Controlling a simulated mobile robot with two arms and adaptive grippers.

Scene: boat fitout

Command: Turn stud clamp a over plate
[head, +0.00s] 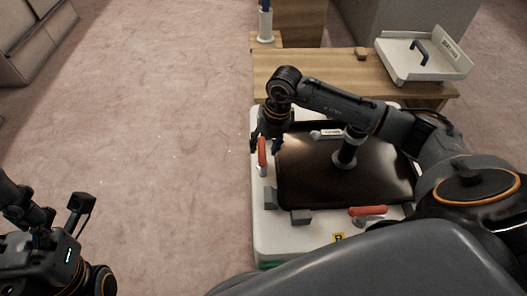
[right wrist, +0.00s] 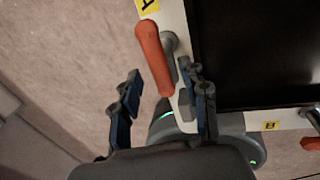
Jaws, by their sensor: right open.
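Stud clamp a, with an orange handle (head: 262,152), stands on the left rim of the white base (head: 262,225), beside the black plate (head: 325,190). Its handle runs along the plate's left edge, not over the plate. My right gripper (head: 267,140) is at this clamp. In the right wrist view the orange handle (right wrist: 154,58) lies between the open fingers of the right gripper (right wrist: 163,80), with a visible gap on the left side. The plate (right wrist: 255,50) is at the right there. Part of my left arm shows at lower left in the head view; its fingers are not clear.
A second orange-handled clamp (head: 368,211) lies at the plate's front edge, near a yellow label (head: 338,237). Grey blocks (head: 301,217) sit at the front left corner. A wooden bench (head: 300,70) behind carries a white tray (head: 405,62). The carpet at left is clear.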

